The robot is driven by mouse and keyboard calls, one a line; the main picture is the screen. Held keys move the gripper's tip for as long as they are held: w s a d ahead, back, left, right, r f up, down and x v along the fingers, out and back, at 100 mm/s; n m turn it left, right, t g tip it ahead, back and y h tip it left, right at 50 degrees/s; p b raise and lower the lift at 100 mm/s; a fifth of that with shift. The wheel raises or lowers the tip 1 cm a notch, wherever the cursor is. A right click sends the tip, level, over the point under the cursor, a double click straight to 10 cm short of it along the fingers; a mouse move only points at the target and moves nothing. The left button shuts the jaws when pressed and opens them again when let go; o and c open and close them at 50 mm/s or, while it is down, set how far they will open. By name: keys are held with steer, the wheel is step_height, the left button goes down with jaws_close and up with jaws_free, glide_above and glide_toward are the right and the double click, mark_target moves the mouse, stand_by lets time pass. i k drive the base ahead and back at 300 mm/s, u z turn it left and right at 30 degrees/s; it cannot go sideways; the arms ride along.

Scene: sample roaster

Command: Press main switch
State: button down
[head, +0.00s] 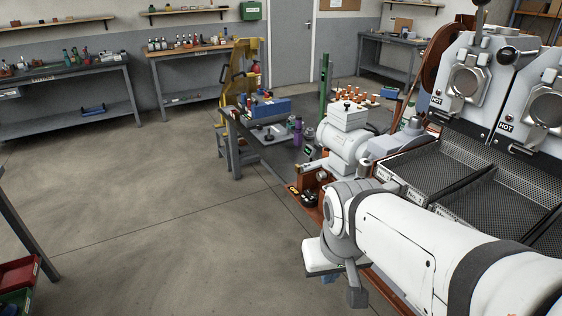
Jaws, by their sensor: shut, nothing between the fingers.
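No switch can be clearly read as the main switch in the head view. My white arm reaches in from the lower right and covers part of the machine front. My gripper (356,294) hangs low beyond the wrist, mostly hidden by my arm. It looks shut and empty, below and in front of the knob cluster and apart from it.
The roaster's mesh trays (436,158) and hatches marked HOT (470,75) are at the right. A white rounded unit (345,148) stands behind my wrist. A grey workbench (270,150) with a blue box (264,108) is beyond. The floor (150,220) at left is clear.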

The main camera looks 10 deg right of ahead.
mark_target(307, 192)
steer(key=u, duration=1.75)
steer(key=i, duration=1.15)
steer(key=z, duration=2.35)
steer(key=i, duration=1)
